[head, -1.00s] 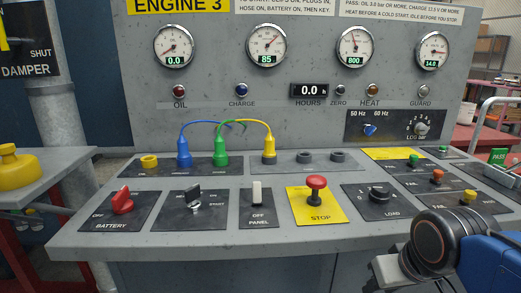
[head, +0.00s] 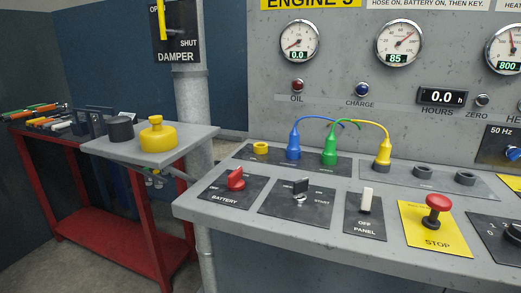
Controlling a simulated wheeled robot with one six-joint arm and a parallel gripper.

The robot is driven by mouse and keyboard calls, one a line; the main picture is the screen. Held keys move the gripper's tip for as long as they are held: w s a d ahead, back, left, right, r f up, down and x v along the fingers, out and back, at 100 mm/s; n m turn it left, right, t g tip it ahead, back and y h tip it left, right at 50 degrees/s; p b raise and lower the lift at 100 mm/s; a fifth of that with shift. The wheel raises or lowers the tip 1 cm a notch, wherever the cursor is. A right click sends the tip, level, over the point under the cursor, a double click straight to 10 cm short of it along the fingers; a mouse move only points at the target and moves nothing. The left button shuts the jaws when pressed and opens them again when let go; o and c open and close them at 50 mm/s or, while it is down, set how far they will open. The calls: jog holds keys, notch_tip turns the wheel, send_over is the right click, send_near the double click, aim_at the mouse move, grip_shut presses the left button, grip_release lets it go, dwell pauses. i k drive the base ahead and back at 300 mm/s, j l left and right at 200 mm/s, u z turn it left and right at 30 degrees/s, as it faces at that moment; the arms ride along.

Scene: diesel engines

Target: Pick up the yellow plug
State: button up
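A yellow cable plug (head: 382,152) stands upright on the sloped console, at the right of a row of plugs. A yellow cable arcs from its top to the left. A blue plug (head: 294,146) and a green plug (head: 329,150) stand to its left. A yellow ring socket (head: 260,148) at the row's left end is empty. Another yellow piece, a stout round body with a knob on top (head: 158,136), sits on a grey shelf at left. The frames do not show which one is called the yellow plug. My gripper is out of view.
The console (head: 225,210) carries a red battery switch (head: 236,179), a key switch (head: 300,187), a white panel switch (head: 366,200) and a red stop button (head: 438,205). A dark cylinder (head: 120,129) stands beside the knobbed yellow piece. A red bench (head: 70,242) holds tools. A grey pipe (head: 189,100) rises between shelf and console.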

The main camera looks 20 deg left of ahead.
aim_at(385, 149)
jog(key=k+j, duration=0.1)
jog(key=j+u, duration=0.15)
jog(key=j, duration=2)
jog(key=k+j+z, duration=0.1)
jog(key=j, duration=0.3)
jog(key=k+j+z, duration=0.1)
jog(key=j, duration=0.3)
jog(key=k, duration=0.1)
